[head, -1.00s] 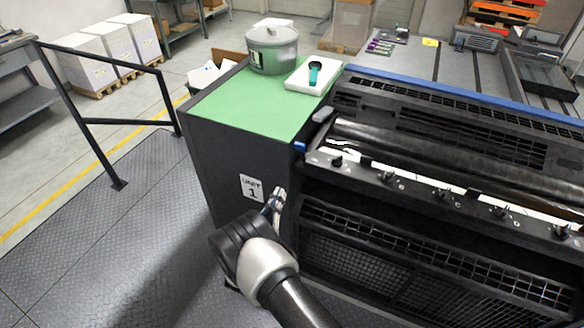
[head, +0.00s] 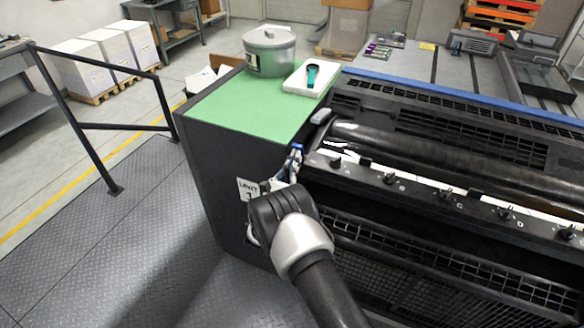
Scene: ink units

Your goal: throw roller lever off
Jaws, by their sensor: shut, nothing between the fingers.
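A small blue-ended lever (head: 297,147) sticks out at the upper left corner of the press front, just below the green top. A grey handle (head: 322,116) lies just above and to the right of it. I cannot tell for sure which of the two is the roller lever. My gripper (head: 294,159) is shut with nothing held. Its fingertips are at or right beside the blue end, and I cannot tell whether they touch. My wrist hides part of the "UNIT 1" label (head: 247,188).
Knobs on the lettered rail (head: 420,190) run along the press front, beside black rollers (head: 410,150). On the green top (head: 215,106) stand an ink can (head: 269,50) and a white tray (head: 292,82) with a teal-handled tool. A railing (head: 85,125) stands left.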

